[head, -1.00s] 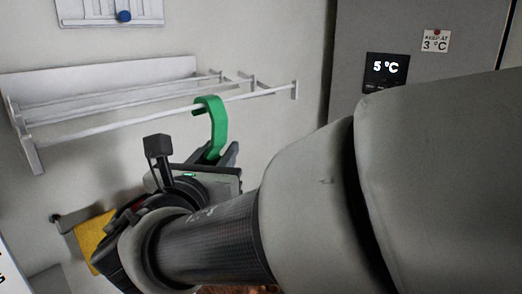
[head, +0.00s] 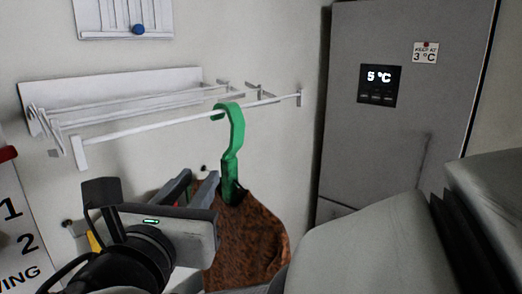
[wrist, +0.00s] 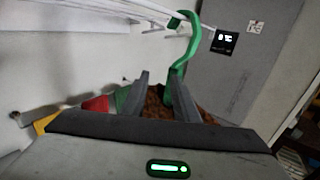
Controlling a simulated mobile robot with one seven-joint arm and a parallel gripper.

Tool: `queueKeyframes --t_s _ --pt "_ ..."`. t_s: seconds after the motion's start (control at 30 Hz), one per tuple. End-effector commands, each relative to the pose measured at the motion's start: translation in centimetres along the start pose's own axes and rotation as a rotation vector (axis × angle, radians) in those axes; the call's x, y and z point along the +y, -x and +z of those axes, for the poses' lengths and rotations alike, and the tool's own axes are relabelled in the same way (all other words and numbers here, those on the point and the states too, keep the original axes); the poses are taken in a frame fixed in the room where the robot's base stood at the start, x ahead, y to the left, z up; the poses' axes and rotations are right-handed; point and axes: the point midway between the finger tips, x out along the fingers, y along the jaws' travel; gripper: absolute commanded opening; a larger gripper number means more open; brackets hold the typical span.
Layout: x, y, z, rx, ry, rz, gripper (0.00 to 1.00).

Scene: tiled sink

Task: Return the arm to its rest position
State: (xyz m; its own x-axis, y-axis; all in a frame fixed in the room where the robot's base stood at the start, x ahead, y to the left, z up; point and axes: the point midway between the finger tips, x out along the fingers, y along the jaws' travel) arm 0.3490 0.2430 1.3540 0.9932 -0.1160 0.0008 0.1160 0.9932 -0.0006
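A green hook (head: 237,130) hangs over the front bar of the white wall rack (head: 140,124). A brown, rough-textured piece (head: 247,240) hangs below the hook; its lower part is partly hidden by my arm. My gripper (head: 199,176) is in front of and to the left of the hook, its two fingers apart and empty. In the wrist view, my gripper (wrist: 162,74) has its fingers spread, with the brown piece (wrist: 156,110) and the green hook (wrist: 178,70) beyond them.
A grey fridge (head: 405,150) with a lit display stands at the right. A white panel with a blue knob (head: 138,29) is on the wall above the rack. A numbered sign (head: 20,225) is at the left edge. Yellow, red and green items (wrist: 97,103) show at left in the wrist view.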

Motion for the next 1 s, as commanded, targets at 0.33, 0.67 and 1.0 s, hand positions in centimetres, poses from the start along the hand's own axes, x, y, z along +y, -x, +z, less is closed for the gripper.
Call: queueKeyframes --t_s 0.33,0.67,1.0 --pt "-14.3 -3.0 -4.5 0.263 -0.459 -0.44 0.27" --pt "-26.4 4.3 -11.3 0.341 -1.837 -1.31 0.27" --pt "-25.0 5.1 -9.8 0.151 -2.64 -1.578 0.27"
